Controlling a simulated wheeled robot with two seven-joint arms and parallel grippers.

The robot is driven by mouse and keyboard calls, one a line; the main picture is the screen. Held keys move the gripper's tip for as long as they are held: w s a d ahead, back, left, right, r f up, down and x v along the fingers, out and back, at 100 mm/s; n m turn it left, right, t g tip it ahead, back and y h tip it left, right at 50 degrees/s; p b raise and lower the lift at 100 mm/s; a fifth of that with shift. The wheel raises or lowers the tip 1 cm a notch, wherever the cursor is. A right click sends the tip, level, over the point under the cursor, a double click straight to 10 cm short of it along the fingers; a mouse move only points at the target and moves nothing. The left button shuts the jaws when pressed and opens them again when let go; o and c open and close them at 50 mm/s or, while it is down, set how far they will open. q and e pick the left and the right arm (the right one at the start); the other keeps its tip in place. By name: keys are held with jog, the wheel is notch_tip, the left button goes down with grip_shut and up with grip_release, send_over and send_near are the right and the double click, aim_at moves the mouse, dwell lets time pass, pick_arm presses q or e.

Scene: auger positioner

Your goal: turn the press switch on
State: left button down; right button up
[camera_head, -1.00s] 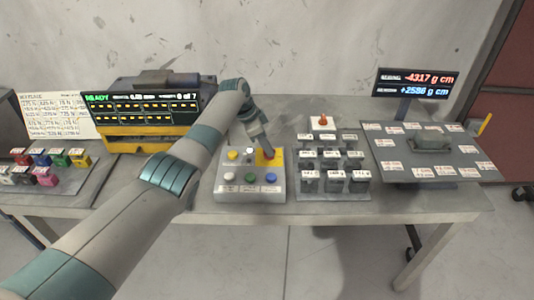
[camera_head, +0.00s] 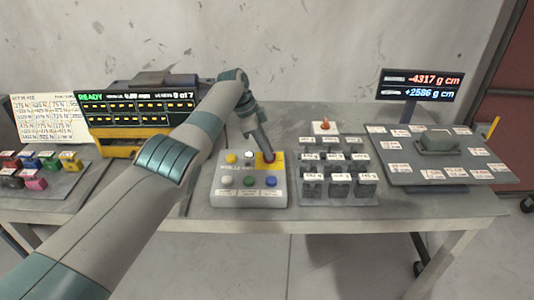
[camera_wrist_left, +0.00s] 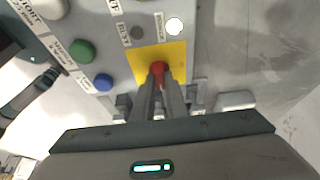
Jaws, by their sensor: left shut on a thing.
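The control box (camera_head: 247,196) stands near the front edge of the table, with a red switch on a yellow patch (camera_head: 279,158) at its back right corner. My left gripper (camera_head: 269,152) reaches down onto this switch from above. In the left wrist view the red switch (camera_wrist_left: 157,69) shows at the tips of my closed fingers (camera_wrist_left: 158,82), which are shut on it, over the yellow patch (camera_wrist_left: 175,54). The fingers hide part of the switch, and I cannot tell its on or off position. My right gripper is not in view.
The box also bears a green button (camera_head: 249,181), a blue button (camera_head: 271,180) and a yellow button (camera_head: 231,158). Labelled weights (camera_head: 339,188) stand right of it. A display reading READY (camera_head: 130,108) is behind left. A balance plate (camera_head: 400,170) is at the right.

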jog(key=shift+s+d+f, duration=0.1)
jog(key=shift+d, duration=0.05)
pick_arm(q)
jog(key=c, duration=1.8)
grip_release()
jog(key=shift+o, duration=0.2)
